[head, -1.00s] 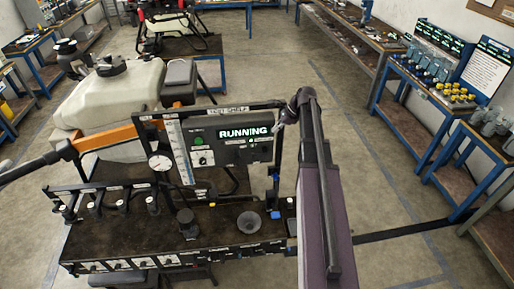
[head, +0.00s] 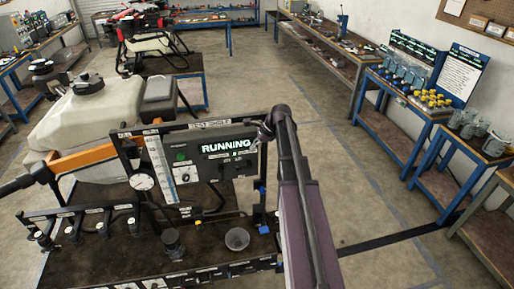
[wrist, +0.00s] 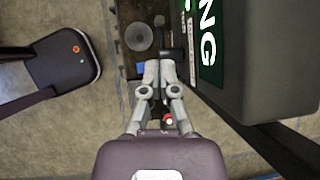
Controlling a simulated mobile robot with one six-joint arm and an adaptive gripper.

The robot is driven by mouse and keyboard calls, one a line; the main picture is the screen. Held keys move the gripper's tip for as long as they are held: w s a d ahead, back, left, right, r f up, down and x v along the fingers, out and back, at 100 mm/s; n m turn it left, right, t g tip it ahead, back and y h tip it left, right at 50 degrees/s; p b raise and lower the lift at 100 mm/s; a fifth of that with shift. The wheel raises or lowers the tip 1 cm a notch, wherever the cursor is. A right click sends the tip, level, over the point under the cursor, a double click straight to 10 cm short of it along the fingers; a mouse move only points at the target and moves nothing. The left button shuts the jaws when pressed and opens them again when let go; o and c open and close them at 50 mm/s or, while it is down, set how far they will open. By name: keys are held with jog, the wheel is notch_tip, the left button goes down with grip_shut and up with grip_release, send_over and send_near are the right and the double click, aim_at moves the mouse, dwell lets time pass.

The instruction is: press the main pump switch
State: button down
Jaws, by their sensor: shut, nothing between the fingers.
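The black test panel (head: 222,155) stands upright on the bench and its display reads RUNNING. A green round button (head: 180,157) is on its left face, with a small knob (head: 186,183) below it. I cannot tell which control is the main pump switch. In the wrist view, my gripper (wrist: 160,65) is shut and empty, with its fingertips beside the panel's dark box (wrist: 262,62). Part of the display's lettering (wrist: 207,32) shows there. A small red part (wrist: 168,119) is visible between the finger linkages. In the head view, the fingertips are hidden.
The bench (head: 95,262) carries a gauge (head: 142,181), several black valves and a grey cup (head: 237,238), also seen in the wrist view (wrist: 139,37). A white tank (head: 85,118) stands behind. Floor is open to the right, before blue workbenches (head: 420,110).

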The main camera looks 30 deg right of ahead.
aim_at(238, 166)
jog(key=shift+b+x, duration=3.9)
jog(key=shift+x, duration=1.1)
jog(key=shift+d, duration=0.15)
